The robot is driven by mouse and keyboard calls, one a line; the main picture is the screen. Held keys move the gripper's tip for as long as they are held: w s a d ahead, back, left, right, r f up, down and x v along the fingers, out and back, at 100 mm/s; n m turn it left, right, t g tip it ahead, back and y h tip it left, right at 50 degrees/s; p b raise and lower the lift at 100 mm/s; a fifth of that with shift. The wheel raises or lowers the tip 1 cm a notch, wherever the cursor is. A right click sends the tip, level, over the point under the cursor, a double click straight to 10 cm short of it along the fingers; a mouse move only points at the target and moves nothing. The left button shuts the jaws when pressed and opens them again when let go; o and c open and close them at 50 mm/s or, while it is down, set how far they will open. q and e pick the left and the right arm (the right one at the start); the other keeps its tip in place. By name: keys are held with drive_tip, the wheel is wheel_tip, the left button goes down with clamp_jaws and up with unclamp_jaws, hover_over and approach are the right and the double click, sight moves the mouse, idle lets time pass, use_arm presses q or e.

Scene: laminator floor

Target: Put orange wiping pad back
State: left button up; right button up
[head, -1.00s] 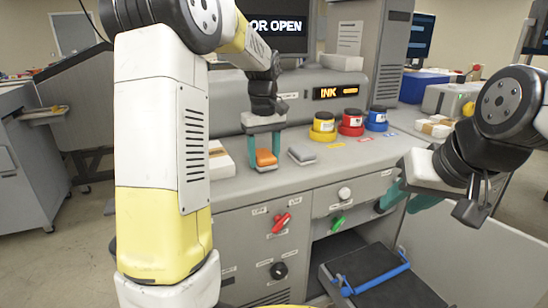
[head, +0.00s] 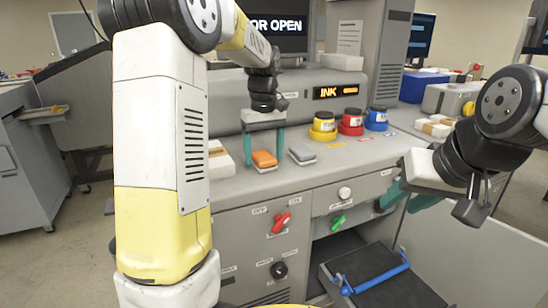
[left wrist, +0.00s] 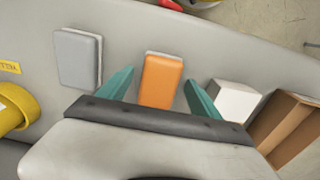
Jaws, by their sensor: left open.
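The orange wiping pad (head: 264,159) lies on the grey counter in the head view. It also shows in the left wrist view (left wrist: 161,81), between the two teal fingers. My left gripper (head: 263,157) is open, with one finger on each side of the pad and a visible gap to each. A grey pad (head: 302,154) lies just right of it on the counter, and it shows at the left in the left wrist view (left wrist: 78,57). My right gripper (head: 408,199) is at the right of the head view, in front of the counter; its jaw gap is not clear.
Yellow (head: 323,126), red (head: 351,122) and blue (head: 376,119) ink pots stand on the counter to the right. A white box (head: 221,163) is close left of the left gripper.

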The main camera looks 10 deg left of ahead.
sight(264, 156)
use_arm(q)
wheel_tip(264, 156, up, 10)
drive_tip(key=s+r+m+t+h, duration=0.1)
drive_tip(key=s+r+m+t, duration=0.15)
drive_tip(key=s, duration=0.85)
drive_tip(key=s+d+f+m+t, duration=0.1)
drive_tip(key=s+f+m+t, duration=0.1)
drive_tip(key=s+f, duration=0.2)
drive_tip(key=s+f+m+t+h, duration=0.1)
drive_tip(key=s+f+m, duration=0.2)
drive_tip(key=s, duration=0.5)
drive_tip(key=shift+s+d+f+t, duration=0.35)
drive_tip(key=shift+d+f, duration=0.05)
